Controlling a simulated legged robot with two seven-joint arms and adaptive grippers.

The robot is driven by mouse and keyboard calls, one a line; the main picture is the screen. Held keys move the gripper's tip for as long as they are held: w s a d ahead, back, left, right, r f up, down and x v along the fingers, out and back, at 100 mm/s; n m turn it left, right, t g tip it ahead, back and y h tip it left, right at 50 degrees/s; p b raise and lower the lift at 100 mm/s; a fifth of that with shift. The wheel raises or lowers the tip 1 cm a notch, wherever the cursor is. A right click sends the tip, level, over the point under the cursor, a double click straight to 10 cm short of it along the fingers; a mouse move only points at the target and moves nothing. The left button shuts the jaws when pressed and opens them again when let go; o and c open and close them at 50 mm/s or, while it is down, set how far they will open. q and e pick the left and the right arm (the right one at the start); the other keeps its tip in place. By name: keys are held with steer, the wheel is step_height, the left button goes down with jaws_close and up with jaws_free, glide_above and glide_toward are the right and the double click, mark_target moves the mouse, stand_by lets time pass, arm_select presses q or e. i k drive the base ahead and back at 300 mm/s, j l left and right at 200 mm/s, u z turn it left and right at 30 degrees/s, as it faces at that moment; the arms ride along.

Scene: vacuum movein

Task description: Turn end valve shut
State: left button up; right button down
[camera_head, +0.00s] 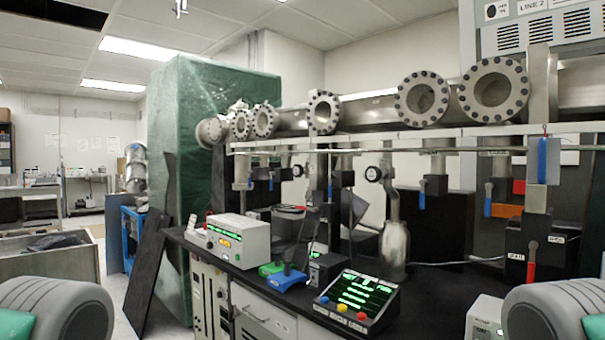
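A metal vacuum pipe with several bolted round flanges (422,98) runs across above the bench. Valves with blue lever handles hang below it; one blue handle (422,193) hangs down at the middle right and another (488,200) right of it. A larger blue handle (549,160) is at the far right. A red lever handle (532,258) points down below it, near a small label. I cannot tell which of these is the end valve. Neither gripper is in view; only grey rounded parts of my arms show at the bottom corners.
The black bench top (430,300) carries a control box with green displays (358,298), a white instrument (238,240), a blue device (285,276) and a metal cylinder (394,250). A tall green wrapped block (200,130) stands behind. Open floor shows at the left.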

mark_target(297, 169)
steer(key=i+j+z, duration=0.15)
steer(key=z, duration=0.25)
steer(key=i+j+z, duration=0.1)
steer(key=j+z, duration=0.25)
steer(key=i+j+z, duration=0.15)
steer(key=z, duration=0.25)
